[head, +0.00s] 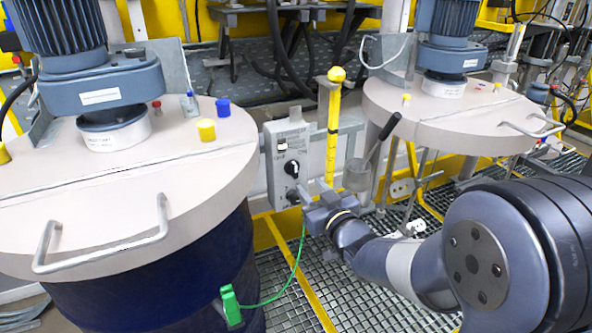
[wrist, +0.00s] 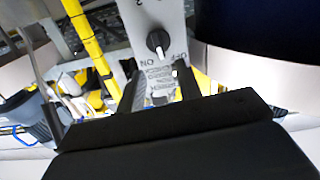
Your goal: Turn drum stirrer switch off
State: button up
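The grey control box (head: 284,140) hangs on a rail between the two drums. Its front has an upper black rotary knob (head: 291,168) and a lower dark knob (head: 293,196). In the wrist view a round black knob (wrist: 158,42) with a white mark sits on the grey panel, with upside-down ON and OFF lettering beside it. I cannot tell surely which setting the mark points to. My gripper (head: 308,196) is at the lower part of the box. In the wrist view my gripper (wrist: 158,75) has its two dark fingers apart, with nothing held between them.
A yellow post (head: 334,120) with a ball top stands just right of the box. The left drum lid (head: 190,165) and right drum lid (head: 450,115) flank it. A green cable and clip (head: 231,304) hang by the left drum. Grating floor lies below.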

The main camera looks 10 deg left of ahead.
aim_at(296, 170)
jog(key=p+x, duration=0.1)
jog(key=x, duration=0.6)
jog(key=shift+w+a, duration=0.2)
grip_shut()
